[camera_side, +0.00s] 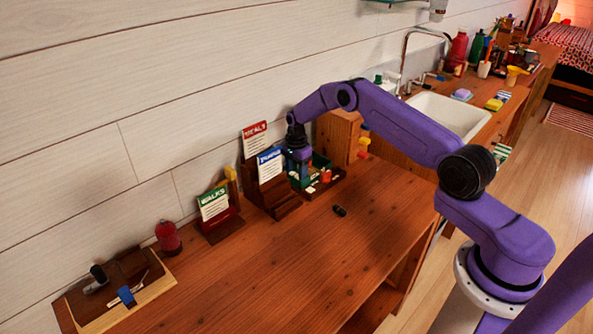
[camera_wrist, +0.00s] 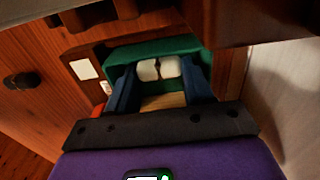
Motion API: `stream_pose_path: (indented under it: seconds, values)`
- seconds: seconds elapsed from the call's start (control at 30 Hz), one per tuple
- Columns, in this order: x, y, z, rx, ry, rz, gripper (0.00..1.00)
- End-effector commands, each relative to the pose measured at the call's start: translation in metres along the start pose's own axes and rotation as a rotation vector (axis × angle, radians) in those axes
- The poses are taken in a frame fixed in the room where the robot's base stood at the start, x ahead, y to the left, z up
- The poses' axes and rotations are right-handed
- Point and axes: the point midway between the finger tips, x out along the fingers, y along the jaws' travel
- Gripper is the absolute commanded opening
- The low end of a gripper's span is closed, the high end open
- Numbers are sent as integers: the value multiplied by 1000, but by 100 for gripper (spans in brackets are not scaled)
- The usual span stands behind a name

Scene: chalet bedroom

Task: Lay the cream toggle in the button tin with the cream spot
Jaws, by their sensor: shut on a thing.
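The cream toggle (camera_wrist: 158,68), pale and rounded with a dark band at its middle, is between the blue fingers of my gripper (camera_wrist: 160,90) in the wrist view. My gripper is shut on it. A green-walled container (camera_wrist: 190,44) lies around or just behind the toggle; I cannot tell whether the toggle touches it. A pale square patch (camera_wrist: 83,69) shows on dark wood beside the green wall. I cannot tell whether it is the cream spot. In the side view my gripper (camera_side: 301,177) is down at the green container (camera_side: 321,161), and the toggle is hidden.
Card holders with a red card (camera_side: 255,138), a blue card (camera_side: 270,164) and a green card (camera_side: 213,203) stand by the wall. A small dark piece (camera_side: 339,210) lies on the desk (camera_side: 290,255). A wooden cabinet (camera_side: 338,138) stands right of the container. The front desk is mostly clear.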

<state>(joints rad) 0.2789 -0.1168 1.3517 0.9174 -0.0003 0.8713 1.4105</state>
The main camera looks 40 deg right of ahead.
Motion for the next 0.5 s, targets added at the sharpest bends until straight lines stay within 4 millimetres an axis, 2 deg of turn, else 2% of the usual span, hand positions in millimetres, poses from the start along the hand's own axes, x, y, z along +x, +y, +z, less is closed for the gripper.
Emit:
stream_pose_path:
  seconds: [0.33, 0.37, 0.5]
  values:
    - [6, 0, 0, 0, 0, 0, 19]
    - [6, 0, 0, 0, 0, 0, 61]
    - [6, 0, 0, 0, 0, 0, 62]
